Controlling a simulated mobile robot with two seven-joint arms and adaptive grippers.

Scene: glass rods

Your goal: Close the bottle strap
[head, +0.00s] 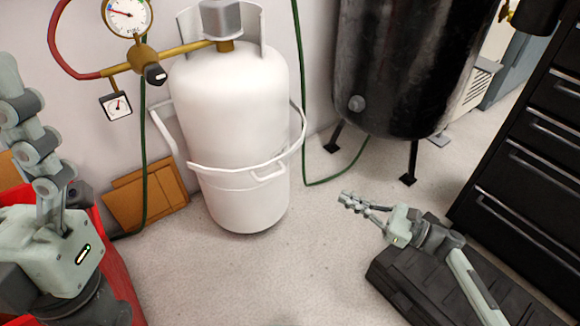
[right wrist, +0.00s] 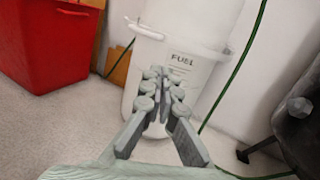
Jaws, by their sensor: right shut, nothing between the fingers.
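A white fuel bottle (head: 235,110) stands upright on the floor against the wall; in the right wrist view its lower body (right wrist: 195,75) carries a "FUEL" label. A thin white strap (head: 235,167) curves across its lower front and right side, with a small handle at front right. A separate white bracket piece (head: 165,135) sticks out at the bottle's left. The strap also shows at the top of the right wrist view (right wrist: 150,32). My right gripper (head: 346,199) is shut and empty, right of the bottle and apart from it. My left gripper (head: 10,80) is at the left edge, partly cut off.
A pressure gauge (head: 127,15) and red hose hang upper left. A black tank (head: 400,70) on legs stands to the right. A dark drawer cabinet (head: 530,150) and black case (head: 400,275) are at right. A red bin (head: 115,270) is at left. Floor before the bottle is clear.

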